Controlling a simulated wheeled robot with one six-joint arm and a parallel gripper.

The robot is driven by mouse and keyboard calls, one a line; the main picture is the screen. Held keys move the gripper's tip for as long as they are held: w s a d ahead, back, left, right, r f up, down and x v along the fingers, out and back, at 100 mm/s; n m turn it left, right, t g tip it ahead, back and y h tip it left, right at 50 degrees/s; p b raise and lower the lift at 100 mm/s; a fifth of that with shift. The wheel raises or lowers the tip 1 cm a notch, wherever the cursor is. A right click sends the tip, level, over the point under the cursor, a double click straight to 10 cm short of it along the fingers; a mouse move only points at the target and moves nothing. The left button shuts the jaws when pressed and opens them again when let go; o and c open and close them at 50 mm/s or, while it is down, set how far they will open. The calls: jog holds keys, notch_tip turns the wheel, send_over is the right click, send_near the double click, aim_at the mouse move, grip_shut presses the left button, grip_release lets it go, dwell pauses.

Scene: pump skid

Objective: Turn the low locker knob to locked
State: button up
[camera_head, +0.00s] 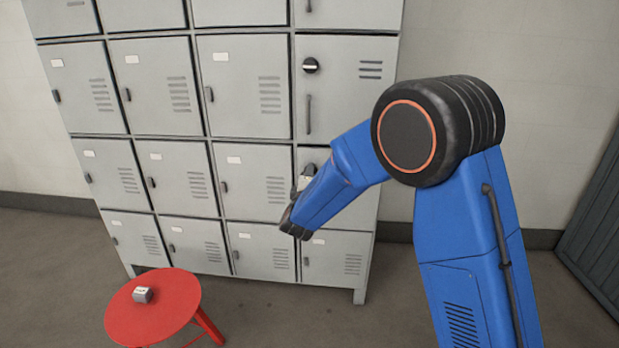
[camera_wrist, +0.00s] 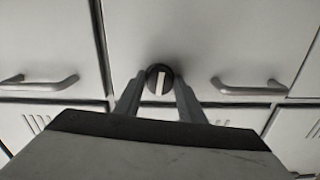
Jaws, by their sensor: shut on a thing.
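The low locker knob is a round black dial with a white bar, seen in the wrist view (camera_wrist: 159,80) between my two fingers. There its white bar stands upright in the picture, at right angles to the nearby handles. In the head view the low knob (camera_head: 310,169) shows only in part on the right-hand locker column, behind my gripper (camera_head: 303,182). My gripper also shows in the wrist view (camera_wrist: 160,88), with its fingers closed on the knob's sides. The exact contact at the fingertips is too small to see.
A similar upper knob (camera_head: 310,65) with a level white bar is on the locker door above. Bar handles (camera_wrist: 245,87) stick out near the low knob. A red stool (camera_head: 178,298) with a small grey block (camera_head: 143,294) stands at lower left.

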jog(key=shift+n, duration=0.6)
jog(key=o, duration=1)
jog(key=shift+o, duration=0.2)
jog(key=s, duration=1.7)
jog(key=shift+s+a, duration=0.2)
jog(key=shift+a, duration=0.1)
